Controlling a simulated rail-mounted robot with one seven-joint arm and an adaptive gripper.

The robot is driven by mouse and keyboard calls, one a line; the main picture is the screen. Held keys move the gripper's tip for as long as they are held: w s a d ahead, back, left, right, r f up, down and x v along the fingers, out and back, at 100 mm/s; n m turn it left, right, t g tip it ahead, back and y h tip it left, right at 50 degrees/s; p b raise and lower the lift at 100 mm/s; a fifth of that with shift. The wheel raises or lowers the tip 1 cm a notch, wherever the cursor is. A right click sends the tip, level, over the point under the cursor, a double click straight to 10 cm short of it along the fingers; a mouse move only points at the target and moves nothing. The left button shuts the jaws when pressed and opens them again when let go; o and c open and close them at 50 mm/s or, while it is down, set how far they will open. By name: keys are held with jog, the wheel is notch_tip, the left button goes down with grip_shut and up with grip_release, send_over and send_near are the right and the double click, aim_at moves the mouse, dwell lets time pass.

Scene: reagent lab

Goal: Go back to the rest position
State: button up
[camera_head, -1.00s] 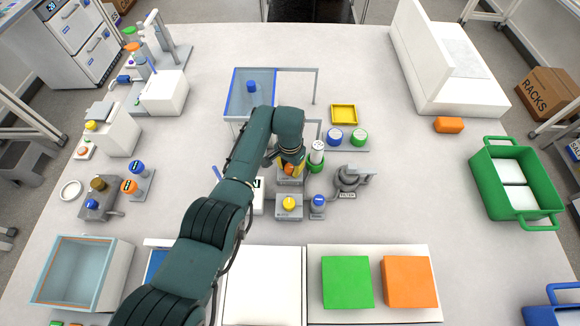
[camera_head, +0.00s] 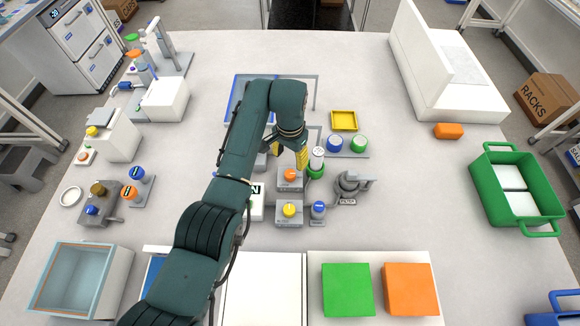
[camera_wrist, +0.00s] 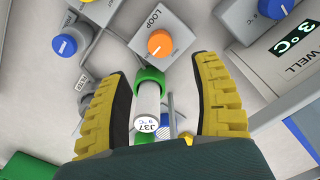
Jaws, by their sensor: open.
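My gripper (camera_head: 289,157) is open and empty in the head view, raised above the middle of the table. Its two yellow ridged fingers stand apart in the wrist view (camera_wrist: 162,78). A grey block with an orange knob (camera_head: 290,175) lies below it; the same knob shows in the wrist view (camera_wrist: 160,43), on a block marked LOOP. A white vial with a printed top (camera_head: 317,156) stands in a green ring beside the gripper, to its right. In the wrist view the vial (camera_wrist: 147,105) appears between the fingers, with no finger touching it.
A grey block with a yellow knob (camera_head: 289,210) and a blue-topped piece (camera_head: 318,209) stand nearer. A grey filter fixture (camera_head: 350,184), a yellow tray (camera_head: 344,121) and blue and green caps (camera_head: 359,144) lie to the right. A glass-like frame (camera_head: 238,96) stands behind my arm.

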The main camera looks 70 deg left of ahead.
jog(key=shift+r, duration=0.95)
